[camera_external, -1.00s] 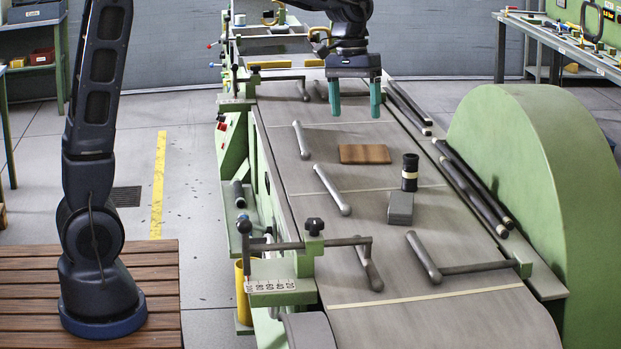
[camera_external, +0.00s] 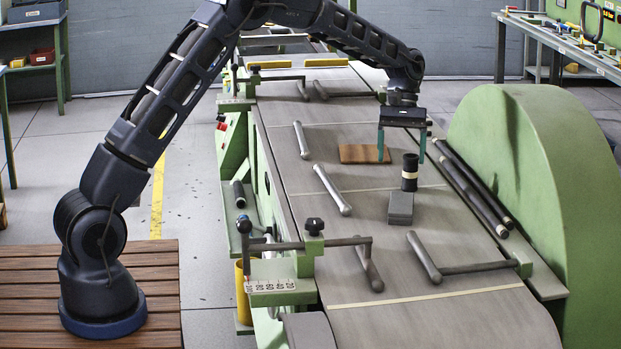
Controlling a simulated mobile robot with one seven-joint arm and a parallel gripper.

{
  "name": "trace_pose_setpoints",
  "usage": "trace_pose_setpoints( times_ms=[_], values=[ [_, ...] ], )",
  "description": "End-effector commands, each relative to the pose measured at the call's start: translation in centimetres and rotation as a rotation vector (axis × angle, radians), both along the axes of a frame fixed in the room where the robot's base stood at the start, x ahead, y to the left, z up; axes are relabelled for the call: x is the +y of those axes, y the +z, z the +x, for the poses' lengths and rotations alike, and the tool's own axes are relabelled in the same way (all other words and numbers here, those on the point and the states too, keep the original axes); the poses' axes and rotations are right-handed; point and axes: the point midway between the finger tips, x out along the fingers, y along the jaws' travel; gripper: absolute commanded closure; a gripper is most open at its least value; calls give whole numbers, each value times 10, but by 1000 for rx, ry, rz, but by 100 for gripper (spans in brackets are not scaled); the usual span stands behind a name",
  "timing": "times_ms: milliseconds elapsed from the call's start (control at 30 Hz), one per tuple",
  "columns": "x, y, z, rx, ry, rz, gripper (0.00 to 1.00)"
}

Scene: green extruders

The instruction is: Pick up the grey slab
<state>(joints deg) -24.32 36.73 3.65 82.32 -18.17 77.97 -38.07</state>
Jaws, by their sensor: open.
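The grey slab (camera_external: 401,208) is a small dark grey block lying on the grey machine bed (camera_external: 330,265), right of the bed's middle. A black cylinder with a pale band (camera_external: 410,172) stands upright just behind it. My gripper (camera_external: 401,158) has two teal fingers pointing down, spread apart and empty. It appears above and behind the slab, around the upper part of the cylinder in the picture. I cannot tell its exact height or whether the fingers straddle the cylinder.
A brown wooden block (camera_external: 362,153) lies left of my gripper. Grey rods (camera_external: 332,190) lie on the bed, and a rod on a bracket (camera_external: 425,257) is in front of the slab. Dark rollers (camera_external: 475,185) run along the right edge beside a green housing (camera_external: 535,180).

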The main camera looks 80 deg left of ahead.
Motion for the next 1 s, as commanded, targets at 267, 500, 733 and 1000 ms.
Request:
trace_pose_setpoints(
  times_ms=[267,500,733,1000],
  values=[
    [-9,-30,-2,6,6,-2,22],
    [-18,-52,-4,4,4,-2,22],
    [-22,-63,-4,4,4,-2,22],
    [-34,-96,-4,4,4,-2,22]
  ],
)
